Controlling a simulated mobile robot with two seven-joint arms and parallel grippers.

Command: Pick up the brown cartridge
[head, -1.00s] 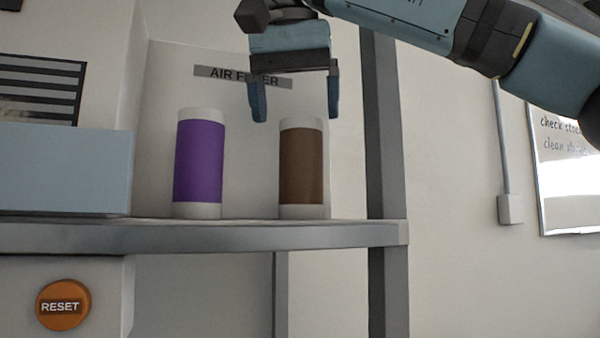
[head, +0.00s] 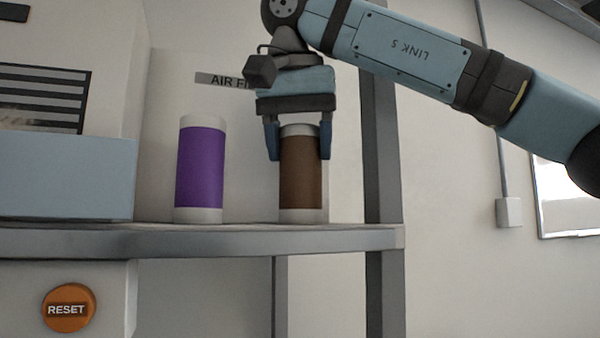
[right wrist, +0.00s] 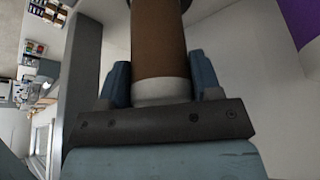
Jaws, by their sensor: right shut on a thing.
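The brown cartridge (head: 301,178), a brown cylinder with white ends, stands upright on the grey shelf (head: 200,240) in the head view. My right gripper (head: 298,150) comes down over it from above, one blue finger on each side of its upper part, and is shut on it. In the right wrist view the brown cartridge (right wrist: 158,45) sits between the two blue fingers of my right gripper (right wrist: 160,82), with its white end close to the palm. My left gripper is in neither view.
A purple cartridge (head: 201,168) stands upright on the shelf to the left, with a gap between. A grey upright post (head: 384,190) rises just right of the brown cartridge. A light-blue box-shaped part (head: 65,178) is at the far left. An orange RESET button (head: 69,308) is below the shelf.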

